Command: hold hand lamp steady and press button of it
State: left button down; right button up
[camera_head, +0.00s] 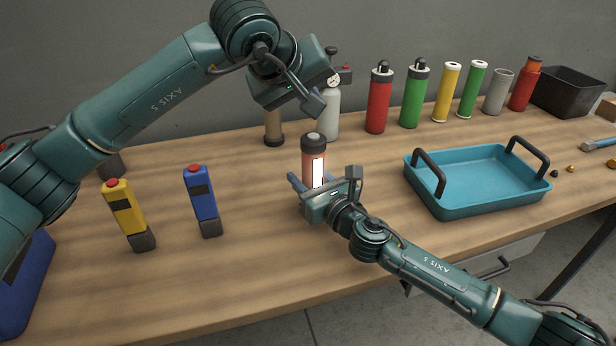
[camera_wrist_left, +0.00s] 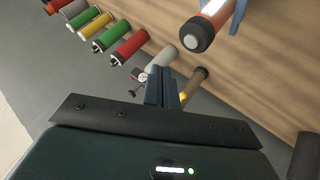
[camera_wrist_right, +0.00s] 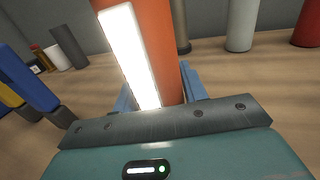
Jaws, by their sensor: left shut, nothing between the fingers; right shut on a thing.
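The hand lamp (camera_head: 314,150) is orange with a dark cap and a bright white strip down its side. It stands upright; its base is hidden behind my right gripper (camera_head: 322,190). My right gripper is shut around the lamp's body, which also shows between its fingers in the right wrist view (camera_wrist_right: 155,40). A round grey button (camera_wrist_left: 193,41) shows on the cap's end in the left wrist view. My left gripper (camera_head: 314,106) is shut and empty, above the cap and apart from it. Its closed fingers show in the left wrist view (camera_wrist_left: 162,86).
A blue tray (camera_head: 480,207) with dark handles lies to the right. A yellow device (camera_head: 124,205) and a blue device (camera_head: 202,200) stand to the left. Several bottles and cylinders, such as a red one (camera_head: 378,104), line the back. A black bin (camera_head: 568,92) stands far right.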

aim_at(311, 141)
pick_arm(q)
jog(key=shift+f, duration=1.95)
jog(key=shift+f, duration=0.1)
dwell(0.5)
jog(key=shift+f, duration=0.35)
jog(key=shift+f, duration=0.1)
dwell(0.3)
jog(key=shift+r, duration=0.55)
notch_tip(311, 141, up, 6)
dwell(0.8)
